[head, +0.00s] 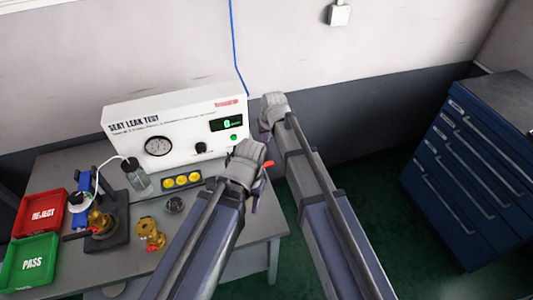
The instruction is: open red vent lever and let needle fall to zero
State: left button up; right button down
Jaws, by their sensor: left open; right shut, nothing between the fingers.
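The white seat leak test box (185,128) stands at the back of the bench. Its round dial gauge (159,146) faces me, but the needle is too small to read. A small red part, probably the red vent lever (268,164), sticks out at the right of my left gripper (248,156); the rest is hidden behind that gripper, and I cannot tell whether they touch. My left gripper is open in front of the box's lower right. My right gripper (270,112) is shut and empty beside the box's right end.
A green digital display (227,124) and black knob (201,148) are on the box. A red REJECT tray (40,213), green PASS tray (30,262), brass valve (150,234) and fixture (103,222) occupy the bench's left. A blue drawer cabinet (465,180) stands right.

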pick_arm(q)
notch_tip(320, 180, down, 10)
jog(key=b, duration=1)
jog(key=shift+f, duration=0.2)
pick_arm(e)
jog(key=x, duration=1.1)
pick_arm(q)
jog(key=shift+r+p, duration=0.3)
jog(key=shift+r, duration=0.15)
pick_arm(e)
jog(key=s, duration=0.1)
jog(key=s+d, duration=0.1)
jog(key=s+r, duration=0.1)
jog(key=s, duration=0.1)
jog(key=shift+d, duration=0.15)
jog(key=shift+d, duration=0.15)
